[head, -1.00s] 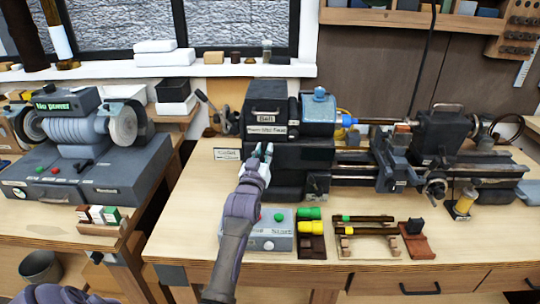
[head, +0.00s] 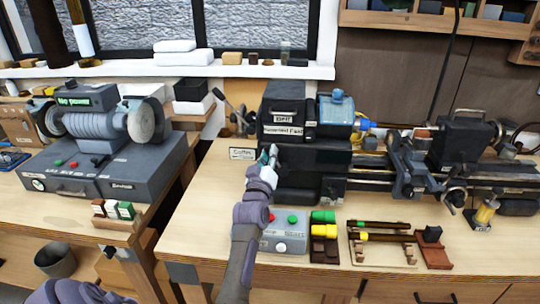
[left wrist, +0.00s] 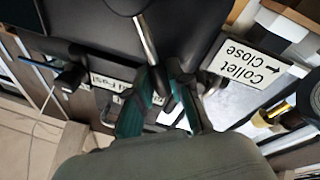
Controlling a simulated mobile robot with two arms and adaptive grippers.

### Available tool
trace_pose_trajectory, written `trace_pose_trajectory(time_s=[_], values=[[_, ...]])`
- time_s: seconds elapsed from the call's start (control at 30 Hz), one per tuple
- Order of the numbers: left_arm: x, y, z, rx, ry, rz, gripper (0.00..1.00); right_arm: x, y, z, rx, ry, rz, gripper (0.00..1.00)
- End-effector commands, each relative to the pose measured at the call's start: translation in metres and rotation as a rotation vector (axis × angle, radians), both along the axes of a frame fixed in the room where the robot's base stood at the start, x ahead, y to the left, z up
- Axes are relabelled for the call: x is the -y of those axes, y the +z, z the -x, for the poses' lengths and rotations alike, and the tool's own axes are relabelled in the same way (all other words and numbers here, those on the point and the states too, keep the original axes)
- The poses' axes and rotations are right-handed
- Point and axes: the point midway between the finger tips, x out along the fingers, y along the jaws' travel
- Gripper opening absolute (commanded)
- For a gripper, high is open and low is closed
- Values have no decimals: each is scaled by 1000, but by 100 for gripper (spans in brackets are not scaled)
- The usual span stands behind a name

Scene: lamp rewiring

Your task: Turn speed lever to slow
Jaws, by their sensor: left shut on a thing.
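The grey lathe headstock (head: 318,160) stands on the right bench, with a "Belt" label and a blue-topped part on its right. My left gripper (head: 268,155) is at the left front of the headstock, below its labels. In the left wrist view its green-tipped fingers (left wrist: 160,105) are shut around the lower end of a thin metal lever rod (left wrist: 148,40). The rod runs up along the dark housing. Which speed setting it points to cannot be read. In the head view the lever is hidden by the gripper. My right gripper is not in view.
A "Collet Close" sign (left wrist: 247,65) is close beside the fingers. A control box (head: 283,232) with red and green buttons and small coloured parts (head: 324,232) lie in front of the lathe. A grinder (head: 95,140) stands on the left bench.

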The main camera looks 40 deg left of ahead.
Motion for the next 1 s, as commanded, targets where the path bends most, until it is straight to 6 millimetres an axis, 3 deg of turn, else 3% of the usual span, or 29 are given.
trace_pose_trajectory(time_s=[0.23,0.27,0.4,0.77,1.0], values=[[0,-1,0,1,0,6,0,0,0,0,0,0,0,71],[0,-1,0,1,0,6,21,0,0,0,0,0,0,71],[0,-1,0,0,0,5,44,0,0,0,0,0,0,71],[2,-2,3,0,-1,2,45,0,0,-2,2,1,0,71],[19,-11,38,-2,-1,4,45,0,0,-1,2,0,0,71]])
